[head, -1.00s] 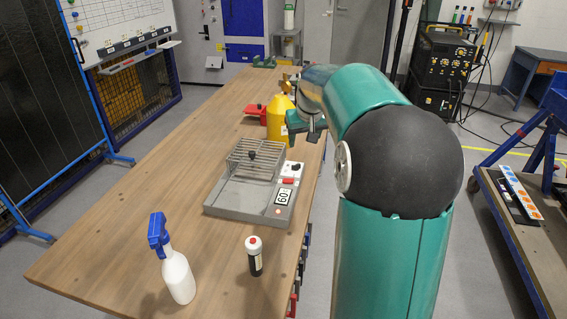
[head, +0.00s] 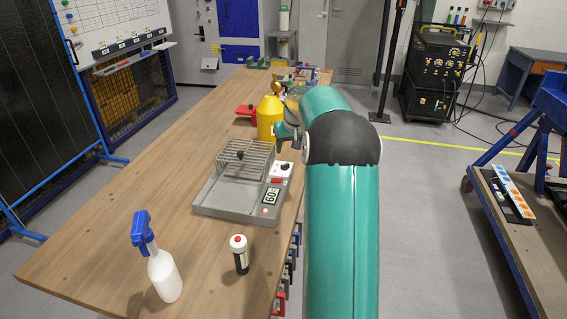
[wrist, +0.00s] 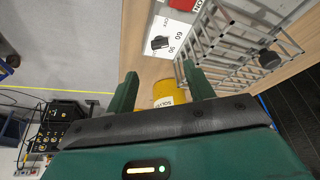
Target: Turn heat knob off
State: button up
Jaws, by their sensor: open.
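The heat knob (wrist: 160,43) is a small black knob on a white dial plate with printed numbers. It lies just beyond my fingertips in the wrist view, and nothing touches it. In the head view the knob (head: 285,167) sits at the far right corner of a grey heater unit (head: 215,205) with a wire rack (head: 245,160). A red switch (head: 277,180) and a display reading about 60 are beside it. My gripper (wrist: 162,82) is open and empty, its two green fingers apart. In the head view it is near the knob, partly hidden by my arm.
A yellow solvent bottle (head: 268,117) stands close behind the heater, with a red object (head: 245,110) beside it. A spray bottle (head: 160,265) and a small dark bottle with a white top (head: 240,255) stand in front. The table's left side is clear.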

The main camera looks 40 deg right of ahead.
aim_at(286, 170)
jog(key=x, duration=1)
jog(key=shift+w+f, duration=0.15)
jog(key=c, duration=1)
